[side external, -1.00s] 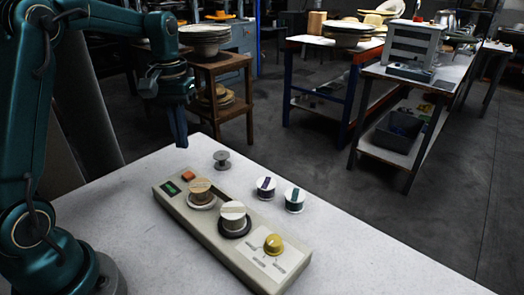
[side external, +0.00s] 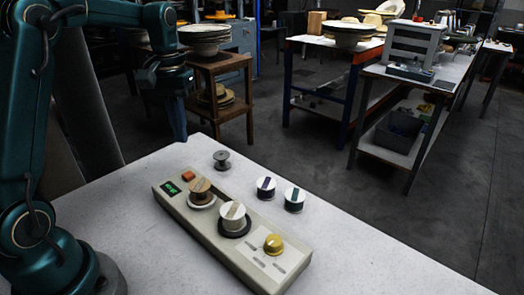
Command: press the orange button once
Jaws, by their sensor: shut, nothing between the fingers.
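The orange button (side external: 188,176) is a small square at the far left end of the beige control panel (side external: 208,233), beside a dark display (side external: 172,189) with green lit marks. The panel lies on the pale tabletop. My gripper (side external: 178,138) points down with its fingers shut and empty. In the picture its fingertips are above the orange button, with a clear gap between them. The button's top is in plain view and nothing touches it.
The table's right front is clear.

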